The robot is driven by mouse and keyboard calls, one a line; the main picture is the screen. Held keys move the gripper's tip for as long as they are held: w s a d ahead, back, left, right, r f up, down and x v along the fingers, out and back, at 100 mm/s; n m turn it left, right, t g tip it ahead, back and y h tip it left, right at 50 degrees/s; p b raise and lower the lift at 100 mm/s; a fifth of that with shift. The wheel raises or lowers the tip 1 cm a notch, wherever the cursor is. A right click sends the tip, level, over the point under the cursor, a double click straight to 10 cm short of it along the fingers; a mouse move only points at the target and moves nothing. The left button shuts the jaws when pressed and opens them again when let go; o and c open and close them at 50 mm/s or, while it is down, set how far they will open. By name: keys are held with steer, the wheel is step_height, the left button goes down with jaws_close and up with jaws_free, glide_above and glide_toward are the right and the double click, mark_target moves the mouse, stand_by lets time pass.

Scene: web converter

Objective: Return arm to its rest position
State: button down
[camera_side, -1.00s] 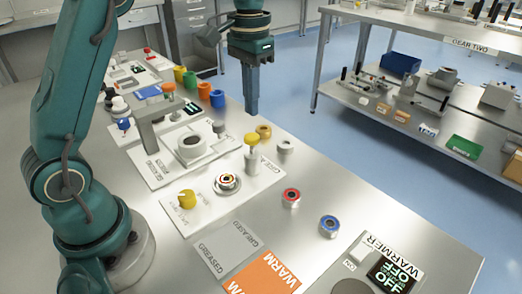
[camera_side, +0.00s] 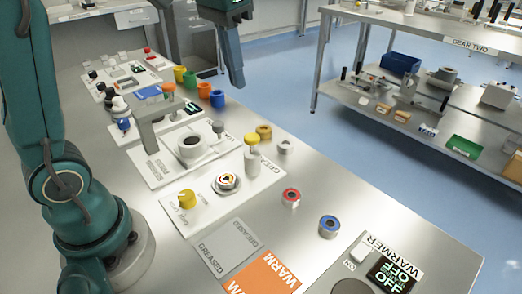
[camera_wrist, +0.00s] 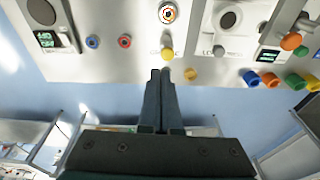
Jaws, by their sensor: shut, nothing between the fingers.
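In the wrist view my gripper (camera_wrist: 161,74) shows two dark fingers close together, shut and empty. A yellow-capped bottle (camera_side: 252,156) stands on a white station plate below and nearer the camera, clear of the fingers. In the wrist view its yellow cap (camera_wrist: 167,54) lies just beyond the fingertips.
Several coloured cups, including a green one (camera_side: 190,80), stand along the bench edge. A red-topped ring (camera_side: 291,197) and a blue-topped ring (camera_side: 329,226) stand nearer. A warmer (camera_side: 393,270) is front right. A shelf rack (camera_side: 430,100) stands across the blue floor.

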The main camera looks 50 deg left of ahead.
steer(key=s+d+f+t, duration=0.2)
steer(key=s+f, duration=0.5)
steer(key=s, duration=0.4)
steer(key=shift+s+d+f+n+t, duration=0.2)
steer(key=shift+s+f+n+t, duration=0.15)
steer(key=shift+t, duration=0.55)
stand_by(0.3)
